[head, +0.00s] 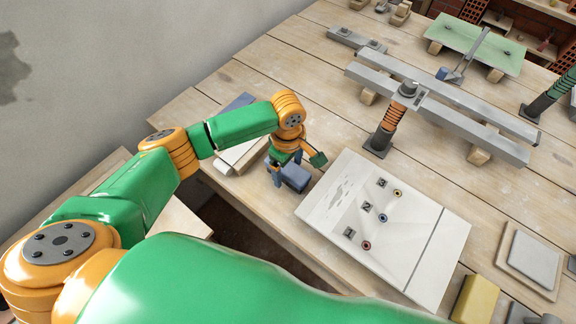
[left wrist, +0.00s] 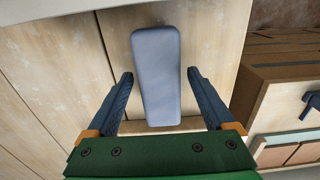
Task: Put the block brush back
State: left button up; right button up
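The block brush, seen as a blue-grey block (head: 296,178), lies on the wooden bench beside the left edge of a white board. In the left wrist view the block (left wrist: 156,72) is long with rounded corners and lies lengthwise between my fingers. My left gripper (head: 284,172) is over it, pointing down. In the left wrist view the gripper (left wrist: 160,74) is open, with a finger on each side of the block and a narrow gap showing on both sides. The fingers hide part of the block in the head view. My right gripper is not in view.
The white board (head: 330,205) carries small marked squares and coloured rings. A grey slab (head: 238,104) lies behind my left arm. Grey beams (head: 440,100) and an orange-coiled post (head: 387,130) stand further back. A yellow block (head: 475,298) is at lower right. An open shelf lies below the bench edge.

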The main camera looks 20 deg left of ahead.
aim_at(288, 167)
pick_arm(q)
notch_tip(288, 167, up, 12)
jog(key=shift+r, duration=0.15)
dwell(0.4)
